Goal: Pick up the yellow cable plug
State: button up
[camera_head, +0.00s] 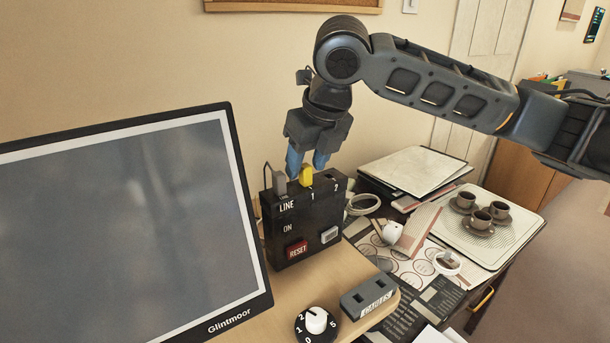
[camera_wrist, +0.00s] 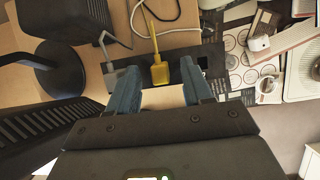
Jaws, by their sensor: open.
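The yellow cable plug (camera_head: 306,175) stands upright in the top of a black box (camera_head: 300,222), at the socket marked 1. In the wrist view the yellow plug (camera_wrist: 159,73) shows between my fingertips, with its yellow cable running up the picture. My gripper (camera_head: 307,165) points down just above the box, with blue fingers on either side of the plug. In the wrist view my gripper (camera_wrist: 160,90) is open, with gaps between the fingers and the plug. A grey plug (camera_head: 279,182) sits left of it in the LINE socket. The socket marked 2 looks empty.
A large monitor (camera_head: 120,230) stands left of the box. A knob (camera_head: 317,322) and a small two-slot block (camera_head: 369,297) are in front. Papers and a tray (camera_head: 520,225) with several cups lie to the right. A wall is close behind.

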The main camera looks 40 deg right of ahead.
jog(key=shift+x, duration=0.75)
jog(key=shift+c, duration=0.3)
grip_shut()
